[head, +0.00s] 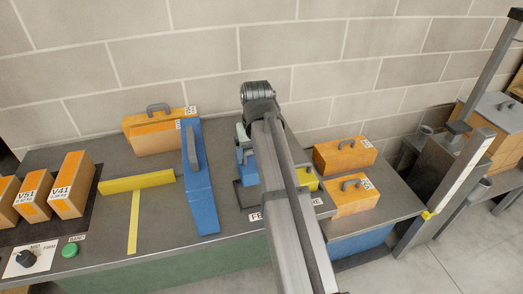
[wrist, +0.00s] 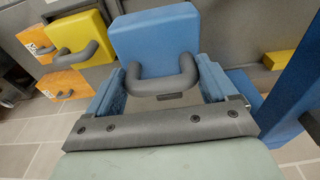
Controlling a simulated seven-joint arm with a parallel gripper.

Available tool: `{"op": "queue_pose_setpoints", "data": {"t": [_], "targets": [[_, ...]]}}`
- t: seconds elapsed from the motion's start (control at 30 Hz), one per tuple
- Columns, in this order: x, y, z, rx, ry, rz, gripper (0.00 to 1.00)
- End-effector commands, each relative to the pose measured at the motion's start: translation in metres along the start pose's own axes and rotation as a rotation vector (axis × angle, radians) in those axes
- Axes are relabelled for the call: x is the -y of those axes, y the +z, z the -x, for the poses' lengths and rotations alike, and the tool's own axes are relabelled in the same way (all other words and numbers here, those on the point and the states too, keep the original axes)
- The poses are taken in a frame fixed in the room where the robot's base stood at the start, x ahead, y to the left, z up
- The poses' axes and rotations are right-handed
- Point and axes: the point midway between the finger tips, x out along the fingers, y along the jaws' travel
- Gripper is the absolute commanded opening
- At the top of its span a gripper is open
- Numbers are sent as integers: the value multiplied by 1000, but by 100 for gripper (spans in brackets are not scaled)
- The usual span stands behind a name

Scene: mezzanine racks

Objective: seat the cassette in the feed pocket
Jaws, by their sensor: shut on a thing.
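My gripper (wrist: 163,88) has its two blue fingers on either side of the grey handle of a blue cassette (wrist: 155,35), and it is shut on this cassette. In the head view, my arm hides much of the gripper, and a blue part of the held cassette (head: 250,174) shows just left of the arm. The feed pocket (head: 241,198), a dark-edged frame behind a partly covered label starting "FE", lies at the bench's front. The cassette appears above or at this pocket; I cannot tell whether its base is inside.
A tall blue block with a grey handle (head: 203,195) stands close left of the pocket. A yellow handled block (head: 309,183) and orange cases (head: 345,155) are to the right. A yellow bar (head: 136,182), orange boxes (head: 72,190) and a green button (head: 70,250) are left.

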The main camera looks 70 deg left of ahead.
Motion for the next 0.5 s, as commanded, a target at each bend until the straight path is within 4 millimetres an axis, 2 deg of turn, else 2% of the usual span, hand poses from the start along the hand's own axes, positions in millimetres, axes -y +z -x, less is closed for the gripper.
{"op": "queue_pose_setpoints", "data": {"t": [0.5], "targets": [[-1, 4, -31, 0, 0, -1, 10]]}}
